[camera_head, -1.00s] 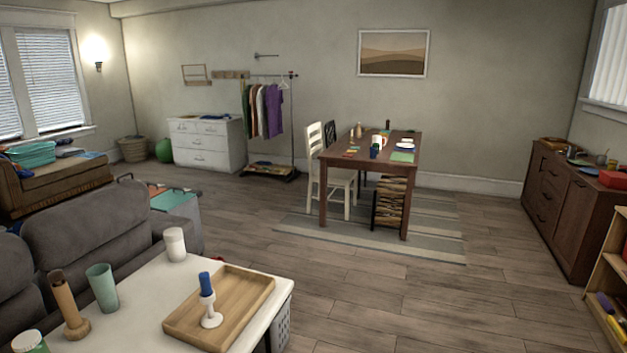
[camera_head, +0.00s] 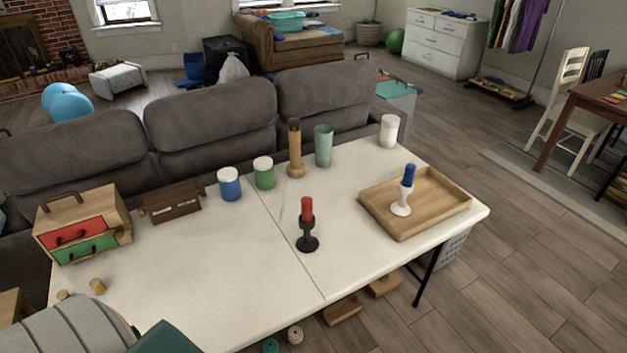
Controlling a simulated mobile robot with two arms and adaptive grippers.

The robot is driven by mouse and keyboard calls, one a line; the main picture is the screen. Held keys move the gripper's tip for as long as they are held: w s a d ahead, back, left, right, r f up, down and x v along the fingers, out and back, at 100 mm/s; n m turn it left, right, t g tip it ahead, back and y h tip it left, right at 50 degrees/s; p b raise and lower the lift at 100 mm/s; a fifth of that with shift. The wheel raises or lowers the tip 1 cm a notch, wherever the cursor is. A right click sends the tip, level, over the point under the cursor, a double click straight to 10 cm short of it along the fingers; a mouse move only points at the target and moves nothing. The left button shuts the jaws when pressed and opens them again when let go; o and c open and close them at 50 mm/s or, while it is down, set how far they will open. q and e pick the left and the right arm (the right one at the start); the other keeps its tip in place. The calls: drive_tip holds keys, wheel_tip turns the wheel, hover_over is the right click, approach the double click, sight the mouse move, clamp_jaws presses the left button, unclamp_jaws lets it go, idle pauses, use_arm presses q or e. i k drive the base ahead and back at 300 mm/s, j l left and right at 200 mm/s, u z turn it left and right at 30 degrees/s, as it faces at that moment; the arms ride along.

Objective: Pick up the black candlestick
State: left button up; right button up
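The black candlestick (camera_head: 308,242) stands upright near the middle of the white table (camera_head: 240,285), towards its front edge. A red candle (camera_head: 307,208) is set in its top. Neither of my grippers shows in the head view, so their state and their distance from the candlestick cannot be seen.
A wooden tray (camera_head: 445,207) holding a white candlestick with a blue candle (camera_head: 408,190) is to the right. A drawer box (camera_head: 84,228) is left. A grey sofa (camera_head: 210,105) stands behind.

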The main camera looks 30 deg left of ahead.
sight(307, 243)
drive_tip(key=k+u, duration=0.1)
drive_tip(key=u, duration=1)
